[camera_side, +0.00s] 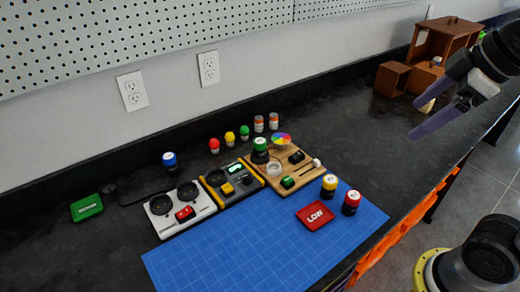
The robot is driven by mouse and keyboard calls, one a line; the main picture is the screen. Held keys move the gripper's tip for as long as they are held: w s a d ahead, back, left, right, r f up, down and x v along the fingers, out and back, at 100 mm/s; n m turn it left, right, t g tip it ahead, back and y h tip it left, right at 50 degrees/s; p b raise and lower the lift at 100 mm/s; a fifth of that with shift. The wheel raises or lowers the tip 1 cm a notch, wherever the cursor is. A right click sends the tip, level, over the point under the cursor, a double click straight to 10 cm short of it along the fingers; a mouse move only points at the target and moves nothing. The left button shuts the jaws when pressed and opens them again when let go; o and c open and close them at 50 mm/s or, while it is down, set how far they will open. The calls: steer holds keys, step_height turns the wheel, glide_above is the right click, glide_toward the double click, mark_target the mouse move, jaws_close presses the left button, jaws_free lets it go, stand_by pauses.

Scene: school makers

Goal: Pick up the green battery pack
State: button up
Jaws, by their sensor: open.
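The green battery pack (87,208) is a flat green block with white lettering. It lies on the dark countertop at the far left, left of the white module. Nothing covers it. My gripper (432,106) is at the upper right, above the counter's right part and far from the green pack. Its two dark purple fingers are spread apart, and I see nothing held between them.
A blue mat (250,245) holds a red pack marked LOW (315,215), with yellow and red jars beside it. White (180,209), grey and wooden boards with parts stand in the middle. Wooden boxes (393,79) are at the back right. A dark cable lies near the green pack.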

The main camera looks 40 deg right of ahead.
steer(key=w+r+n, duration=0.4)
steer(key=w+r, duration=0.2)
steer(key=w, duration=0.3)
steer(key=n+g, duration=0.6)
glide_above(260, 141)
steer(key=f, duration=3)
steer(key=shift+s+d+f, duration=0.15)
steer(key=shift+s+f, duration=0.15)
steer(key=shift+s, duration=0.05)
steer(key=shift+w+f, duration=0.2)
steer(key=shift+f, duration=1.35)
steer(key=shift+w+f, duration=0.2)
steer(key=shift+f, duration=1.35)
jaws_close()
